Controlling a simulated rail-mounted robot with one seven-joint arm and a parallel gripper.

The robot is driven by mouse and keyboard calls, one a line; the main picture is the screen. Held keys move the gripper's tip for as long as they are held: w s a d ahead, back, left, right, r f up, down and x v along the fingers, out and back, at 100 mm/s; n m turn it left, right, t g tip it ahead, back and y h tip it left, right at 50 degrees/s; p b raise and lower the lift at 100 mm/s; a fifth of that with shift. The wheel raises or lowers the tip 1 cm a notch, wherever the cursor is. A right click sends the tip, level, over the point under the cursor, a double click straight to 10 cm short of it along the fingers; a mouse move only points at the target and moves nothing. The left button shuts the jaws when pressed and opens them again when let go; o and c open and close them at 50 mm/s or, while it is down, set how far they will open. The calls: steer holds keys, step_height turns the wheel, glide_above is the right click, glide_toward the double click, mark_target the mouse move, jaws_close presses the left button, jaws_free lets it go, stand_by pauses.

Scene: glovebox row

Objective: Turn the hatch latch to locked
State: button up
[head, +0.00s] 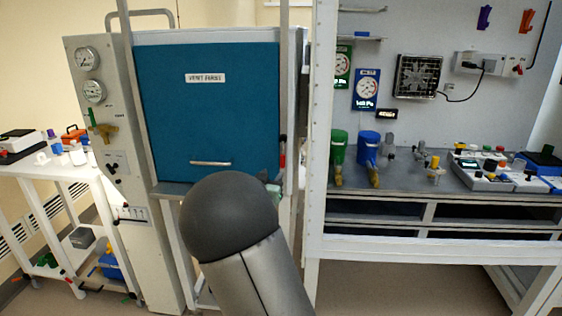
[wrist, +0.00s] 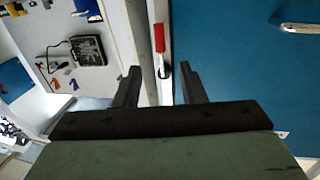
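The hatch is a blue door (head: 208,115) with a "VENT FIRST" label and a pale bar handle (head: 211,163). Its latch (head: 283,158) is a red-gripped lever with a black end on the frame at the door's right edge. In the head view the lever hangs about vertical, red part down. In the wrist view, which looks upside down, the latch (wrist: 159,40) shows just beyond my gripper (wrist: 159,67). My gripper is open, its two dark fingers apart, with the latch's black end seen between the tips. I cannot tell any contact. My arm hides most of the gripper in the head view.
A gauge panel (head: 92,130) stands left of the hatch. A white frame post (head: 321,130) and a bench (head: 445,190) with green and blue fittings and a wall fan (head: 418,77) are on the right. A white cart (head: 62,172) stands far left.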

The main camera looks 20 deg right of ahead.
mark_target(282, 160)
steer(key=p+x, duration=0.1)
steer(key=x, duration=0.9)
steer(key=shift+a, duration=0.1)
steer(key=shift+c, duration=0.4)
jaws_close()
